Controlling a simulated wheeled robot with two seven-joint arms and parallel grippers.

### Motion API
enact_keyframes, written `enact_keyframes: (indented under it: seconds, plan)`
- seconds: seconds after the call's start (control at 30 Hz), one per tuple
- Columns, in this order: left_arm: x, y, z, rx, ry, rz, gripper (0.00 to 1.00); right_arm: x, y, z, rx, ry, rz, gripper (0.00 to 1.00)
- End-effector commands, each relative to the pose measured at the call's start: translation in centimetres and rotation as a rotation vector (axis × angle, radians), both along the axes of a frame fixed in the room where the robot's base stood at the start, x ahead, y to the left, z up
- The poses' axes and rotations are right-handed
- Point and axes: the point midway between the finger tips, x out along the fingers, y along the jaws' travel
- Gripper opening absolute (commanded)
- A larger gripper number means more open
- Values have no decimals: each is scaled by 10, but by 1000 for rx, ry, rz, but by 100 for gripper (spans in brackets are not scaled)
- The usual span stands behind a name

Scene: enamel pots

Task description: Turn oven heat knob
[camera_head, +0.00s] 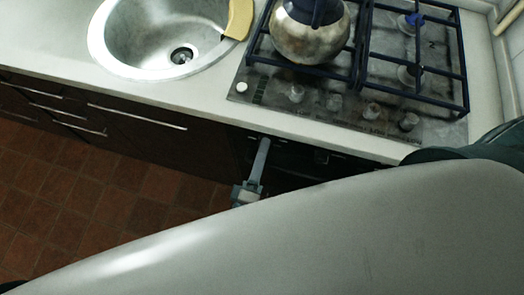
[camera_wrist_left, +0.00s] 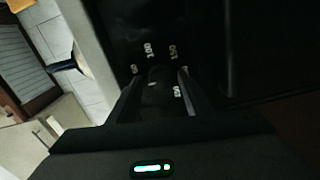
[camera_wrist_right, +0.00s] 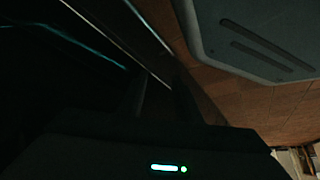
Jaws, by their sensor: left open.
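The oven heat knob (camera_wrist_left: 156,74) is a dark round shape on the black oven panel in the left wrist view, ringed by white numbers. My left gripper (camera_wrist_left: 160,86) is open, with its fingers on either side of the knob. I cannot tell whether they touch it. In the head view my large pale arm hides much of the oven front (camera_head: 290,155). My right gripper (camera_wrist_right: 160,92) shows dimly in the right wrist view, its fingers apart and nothing visible between them, by a dark surface with bright edges.
A gas hob (camera_head: 345,118) with its own row of knobs lies in the white counter (camera_head: 210,98) above the oven. A metal kettle (camera_head: 308,40) stands on it. A round sink (camera_head: 143,55) is to the left. The tiled floor (camera_head: 120,208) looks clear.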

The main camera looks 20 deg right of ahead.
Motion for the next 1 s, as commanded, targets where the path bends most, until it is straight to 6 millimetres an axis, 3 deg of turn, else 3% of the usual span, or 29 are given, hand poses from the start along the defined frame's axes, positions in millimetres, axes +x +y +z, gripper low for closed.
enact_keyframes:
  seconds: [0.17,0.47,0.8,1.0]
  plan:
    - [-13,8,-2,1,1,0,45,5,1,0,3,-15,0,31]
    - [-56,38,-4,1,2,-2,45,36,16,15,32,-98,0,31]
    - [-112,75,-3,1,3,-2,45,23,0,-3,-4,19,-15,31]
    - [-134,90,-2,1,1,-2,45,19,-7,-8,-18,61,-20,31]
